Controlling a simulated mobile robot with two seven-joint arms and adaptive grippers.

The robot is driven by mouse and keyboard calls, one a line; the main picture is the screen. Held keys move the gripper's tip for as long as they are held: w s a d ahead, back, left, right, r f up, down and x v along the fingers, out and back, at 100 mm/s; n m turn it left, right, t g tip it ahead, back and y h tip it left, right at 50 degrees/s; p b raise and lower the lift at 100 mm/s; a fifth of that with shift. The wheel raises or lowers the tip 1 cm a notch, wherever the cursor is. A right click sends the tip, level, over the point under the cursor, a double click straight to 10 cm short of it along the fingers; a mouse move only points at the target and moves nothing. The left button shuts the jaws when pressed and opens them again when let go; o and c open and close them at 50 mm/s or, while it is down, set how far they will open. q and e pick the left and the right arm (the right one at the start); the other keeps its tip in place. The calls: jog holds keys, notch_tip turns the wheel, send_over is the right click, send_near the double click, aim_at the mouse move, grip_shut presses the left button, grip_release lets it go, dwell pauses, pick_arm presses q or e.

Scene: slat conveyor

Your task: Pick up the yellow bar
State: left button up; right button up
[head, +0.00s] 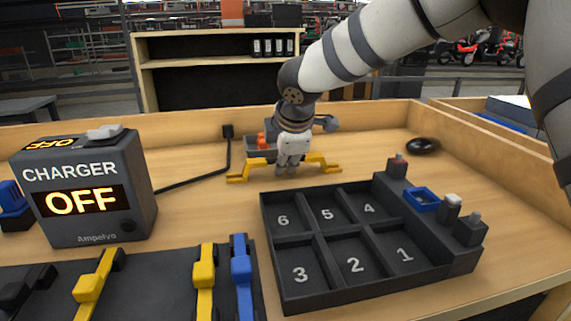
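A yellow bar (323,161) with bent ends lies across the wooden table toward the back. My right gripper (286,169) points down at the middle of the bar, and its pale body and fingers hide that middle part. One end of the bar shows on each side of the gripper. The fingertips are small and overlap the bar, so I cannot tell whether they are open around it or shut on it. The bar appears at table height. My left gripper is not in view.
A charger box (85,190) reading OFF stands left, its cable running back. A dark numbered tray (277,262) is in front of the bar. A dark panel (150,288) with yellow and blue levers is front left. A grey bin (258,153) stands behind the gripper.

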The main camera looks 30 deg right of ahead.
grip_shut()
